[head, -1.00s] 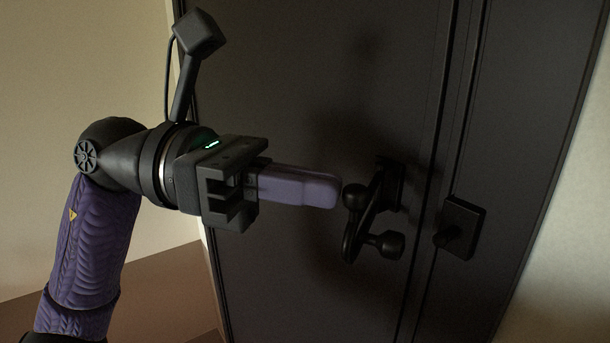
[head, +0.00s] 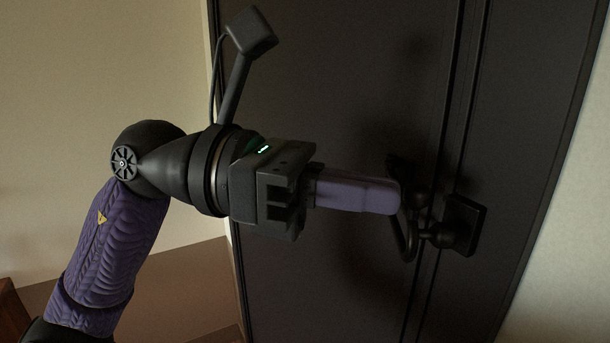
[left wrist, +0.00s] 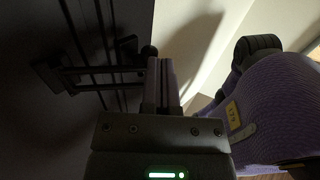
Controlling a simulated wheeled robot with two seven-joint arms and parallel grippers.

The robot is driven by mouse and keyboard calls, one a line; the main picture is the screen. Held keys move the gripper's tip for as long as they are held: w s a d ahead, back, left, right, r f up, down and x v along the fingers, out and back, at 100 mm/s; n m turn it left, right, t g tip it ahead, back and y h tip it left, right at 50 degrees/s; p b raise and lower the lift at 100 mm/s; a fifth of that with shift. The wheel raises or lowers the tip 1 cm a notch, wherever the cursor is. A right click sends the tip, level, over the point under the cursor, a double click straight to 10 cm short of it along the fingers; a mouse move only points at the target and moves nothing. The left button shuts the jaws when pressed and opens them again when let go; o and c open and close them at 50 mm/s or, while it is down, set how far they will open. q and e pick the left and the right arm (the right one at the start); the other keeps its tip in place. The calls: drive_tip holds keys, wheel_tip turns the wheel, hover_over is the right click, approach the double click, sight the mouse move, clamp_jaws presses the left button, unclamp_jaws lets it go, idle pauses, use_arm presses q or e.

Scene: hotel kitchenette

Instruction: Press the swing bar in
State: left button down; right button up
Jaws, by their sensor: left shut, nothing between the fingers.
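The black swing bar (head: 409,236) is on the dark door (head: 330,90) in the head view. It reaches across the door's edge line to the square catch plate (head: 466,226) on the right, its knob close against the plate. My left gripper (head: 396,196) is shut and empty. Its purple fingertips are at the bar and hide part of it and its mount; they look to be touching it, though I cannot tell for sure. In the left wrist view the bar (left wrist: 100,70) lies left of the shut fingers (left wrist: 162,65). My right gripper is not in view.
The door frame (head: 530,110) stands to the right of the catch plate, with a pale wall (head: 570,240) beyond it. A pale wall (head: 100,80) is at the left, with a brown surface (head: 180,290) low down.

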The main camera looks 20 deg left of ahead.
use_arm(q)
drive_tip(key=shift+s+d, duration=0.1)
drive_tip(key=shift+d, duration=0.65)
drive_tip(key=shift+a, duration=0.1)
idle(0.4)
